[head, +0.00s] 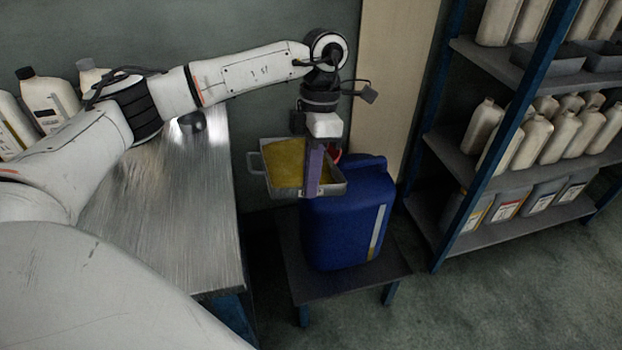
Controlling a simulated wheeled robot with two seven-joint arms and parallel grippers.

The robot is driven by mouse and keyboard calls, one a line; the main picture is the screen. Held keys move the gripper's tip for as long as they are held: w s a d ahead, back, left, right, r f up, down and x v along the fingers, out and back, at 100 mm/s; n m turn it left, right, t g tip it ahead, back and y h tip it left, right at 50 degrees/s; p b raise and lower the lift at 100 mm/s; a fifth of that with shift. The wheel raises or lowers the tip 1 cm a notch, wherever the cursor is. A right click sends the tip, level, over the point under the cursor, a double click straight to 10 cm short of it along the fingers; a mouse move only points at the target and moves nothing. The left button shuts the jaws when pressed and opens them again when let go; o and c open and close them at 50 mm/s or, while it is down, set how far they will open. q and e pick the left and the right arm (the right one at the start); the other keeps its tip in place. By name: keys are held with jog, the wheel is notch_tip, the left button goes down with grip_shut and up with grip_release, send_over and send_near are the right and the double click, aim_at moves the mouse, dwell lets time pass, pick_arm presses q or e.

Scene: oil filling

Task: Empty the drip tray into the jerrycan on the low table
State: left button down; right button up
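The grey drip tray (333,190) holds yellow-brown oil (283,161) and looks about level. My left gripper (314,185) points down at the tray's near right side, its fingers overlapping the tray wall; it appears shut on the tray. The tray is in the air, just left of and over the top of the blue jerrycan (345,225). The jerrycan stands upright on the low table (298,268). A small red part (334,155) shows behind the gripper; the jerrycan's opening is hidden. My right gripper is out of view.
A metal workbench (170,220) is on the left, with several pale bottles (48,100) at its back. A blue-framed shelf (470,160) with several bottles and bins stands at the right. The floor (450,310) in front of the shelf is clear.

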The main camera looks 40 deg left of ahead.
pick_arm(q)
jog(key=shift+w+r, duration=0.1)
jog(key=shift+r, duration=0.1)
jog(key=shift+w+r+p, duration=0.1)
jog(key=shift+r+p, duration=0.2)
jog(key=shift+p, duration=0.15)
jog(key=shift+w+r+g, duration=0.1)
jog(key=shift+r+g, duration=0.2)
jog(key=shift+w+a+r+g+p, duration=0.1)
jog(key=shift+w+r+g+p, duration=0.15)
jog(key=shift+r+p, duration=0.25)
jog(key=shift+w+a+r+g+p, duration=0.1)
jog(key=shift+r+g+p, duration=0.15)
jog(key=shift+r+p, duration=0.2)
jog(key=shift+h, duration=0.3)
jog(key=shift+w+r, duration=0.15)
